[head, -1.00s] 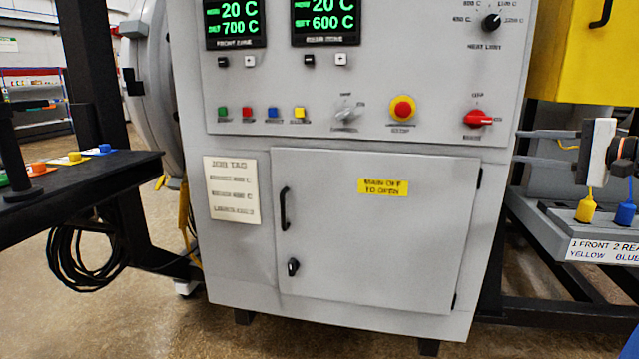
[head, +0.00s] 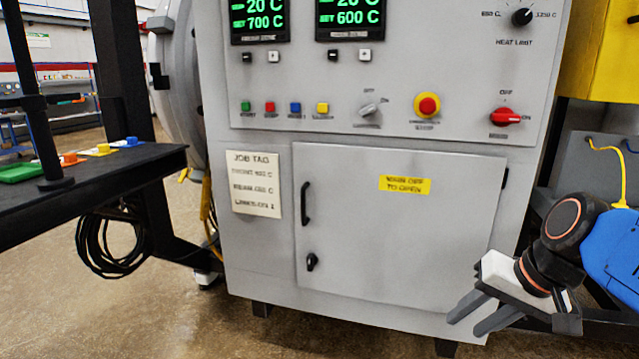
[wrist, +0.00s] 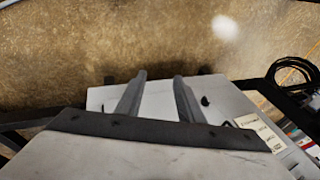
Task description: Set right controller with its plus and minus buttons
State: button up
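The right controller (head: 350,18) is a black display at the top of the grey cabinet, cut off by the top edge in the head view. It reads 20 C over SET 600 C in green. Below it are a black minus button (head: 333,56) and a white plus button (head: 365,56). The left controller (head: 259,20) reads SET 700 C. My gripper (head: 472,315) is at the lower right in front of the cabinet, well below the buttons, its fingers apart and empty. In the wrist view my gripper (wrist: 156,85) also shows two separated fingers over the cabinet.
The cabinet door (head: 400,230) is closed. A red emergency button (head: 427,105), a red rotary switch (head: 507,117) and coloured push buttons sit on the panel. A job tag (head: 254,184) hangs left of the door. A dark bench (head: 100,180) stands at left. Floor in front is clear.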

jog(key=s+d+f+n+h, duration=0.1)
jog(key=s+f+n+h, duration=0.2)
jog(key=s+f, duration=0.2)
jog(key=shift+s+d+f+n+t, duration=0.3)
jog(key=shift+s+d+f+n, duration=0.1)
jog(key=shift+s, duration=0.1)
